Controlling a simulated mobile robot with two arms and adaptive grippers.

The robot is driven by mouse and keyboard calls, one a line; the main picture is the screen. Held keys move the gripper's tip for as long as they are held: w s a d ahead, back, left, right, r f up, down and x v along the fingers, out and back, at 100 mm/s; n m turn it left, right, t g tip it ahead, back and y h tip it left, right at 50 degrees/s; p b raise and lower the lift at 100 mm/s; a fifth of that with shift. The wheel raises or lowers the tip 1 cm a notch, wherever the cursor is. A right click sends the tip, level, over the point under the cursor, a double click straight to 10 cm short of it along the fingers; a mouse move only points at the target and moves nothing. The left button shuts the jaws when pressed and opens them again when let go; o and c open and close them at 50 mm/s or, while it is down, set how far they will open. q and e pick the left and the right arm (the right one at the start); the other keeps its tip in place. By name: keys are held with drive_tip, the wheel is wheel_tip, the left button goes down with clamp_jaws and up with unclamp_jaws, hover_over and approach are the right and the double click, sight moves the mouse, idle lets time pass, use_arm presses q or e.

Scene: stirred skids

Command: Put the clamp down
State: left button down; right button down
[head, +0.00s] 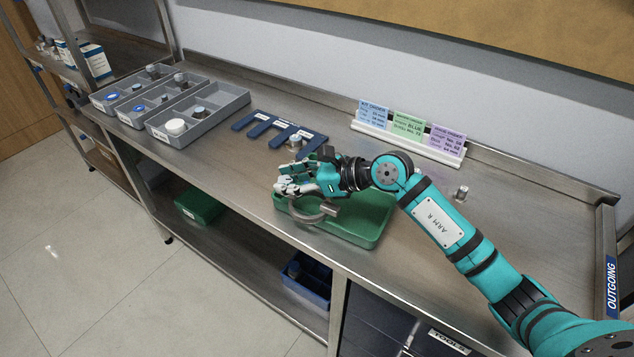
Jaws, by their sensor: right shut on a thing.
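A grey metal clamp (316,216), with a curved ring shape, shows just below my right gripper (287,186). My right gripper is shut on the clamp, and its fingers hide the clamp's upper part. The clamp is over the left part of a green tray (372,240) on the steel bench. I cannot tell whether the clamp touches the tray. My left gripper is not in view.
Grey compartment bins (228,105) with small parts stand at the back left. A blue slotted rack (262,127) lies behind my gripper. A card holder (407,143) stands at the back, and a small metal part (461,193) sits on the right. Bench (510,240) there is mostly clear.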

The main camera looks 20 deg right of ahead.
drive_tip(key=d, duration=0.3)
drive_tip(key=shift+w+d+f, duration=0.15)
drive_tip(key=shift+w+d, duration=0.1)
drive_tip(key=shift+w, duration=0.15)
drive_tip(key=shift+w+d, duration=0.1)
drive_tip(key=shift+d, duration=0.5)
drive_tip(key=f, duration=0.1)
drive_tip(key=d+f+p, duration=0.1)
drive_tip(key=shift+w+f, duration=0.1)
drive_tip(key=shift+f, duration=0.65)
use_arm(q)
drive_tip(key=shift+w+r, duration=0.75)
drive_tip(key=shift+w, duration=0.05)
use_arm(e)
drive_tip(key=shift+f, duration=0.15)
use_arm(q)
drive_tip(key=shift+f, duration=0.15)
use_arm(e)
drive_tip(key=shift+f, duration=0.1)
drive_tip(key=c, duration=1)
unclamp_jaws()
